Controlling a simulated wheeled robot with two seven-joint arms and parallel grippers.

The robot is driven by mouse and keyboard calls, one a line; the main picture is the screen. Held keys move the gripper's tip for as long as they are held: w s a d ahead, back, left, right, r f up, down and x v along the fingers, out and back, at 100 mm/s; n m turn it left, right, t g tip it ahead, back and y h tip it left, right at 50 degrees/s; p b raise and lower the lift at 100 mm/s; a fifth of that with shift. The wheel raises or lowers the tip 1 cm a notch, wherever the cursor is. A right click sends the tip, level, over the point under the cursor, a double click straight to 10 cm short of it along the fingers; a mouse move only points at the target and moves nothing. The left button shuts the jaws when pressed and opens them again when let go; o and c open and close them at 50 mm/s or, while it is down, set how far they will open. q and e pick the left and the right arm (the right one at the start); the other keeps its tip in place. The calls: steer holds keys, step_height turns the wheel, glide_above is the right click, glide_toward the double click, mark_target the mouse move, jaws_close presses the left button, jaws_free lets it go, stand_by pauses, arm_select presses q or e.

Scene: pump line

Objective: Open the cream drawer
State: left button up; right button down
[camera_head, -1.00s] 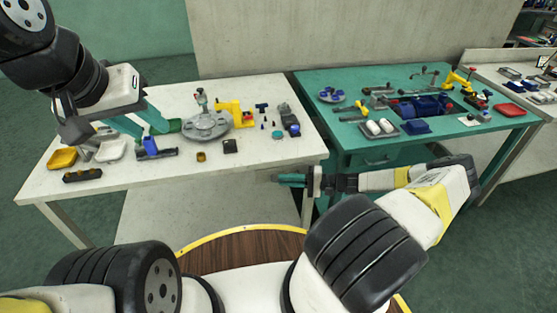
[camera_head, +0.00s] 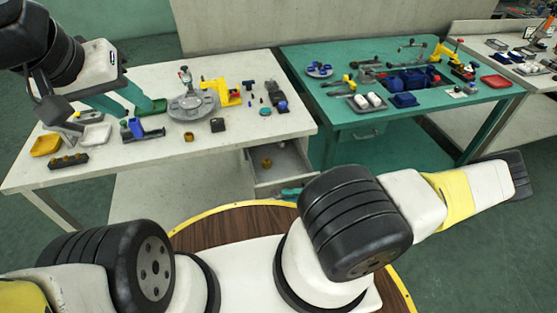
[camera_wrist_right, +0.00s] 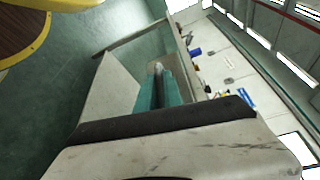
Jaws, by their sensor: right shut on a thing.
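The cream drawer (camera_head: 290,163) stands pulled out from under the right end of the cream table (camera_head: 215,150). Its inside shows in the head view, with a small brownish-yellow part (camera_head: 266,163) in it. My right gripper (camera_head: 291,192) is at the drawer's front; my arm hides most of it. In the right wrist view its teal fingers (camera_wrist_right: 160,85) are shut on a grey bar, the drawer handle (camera_wrist_right: 158,69). My left gripper (camera_head: 122,106) is open and empty above the left part of the cream table.
Floor beside the green table is clear.

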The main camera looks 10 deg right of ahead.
steer(key=shift+s, duration=0.4)
steer(key=c, duration=1.5)
jaws_free()
steer(key=v, duration=0.8)
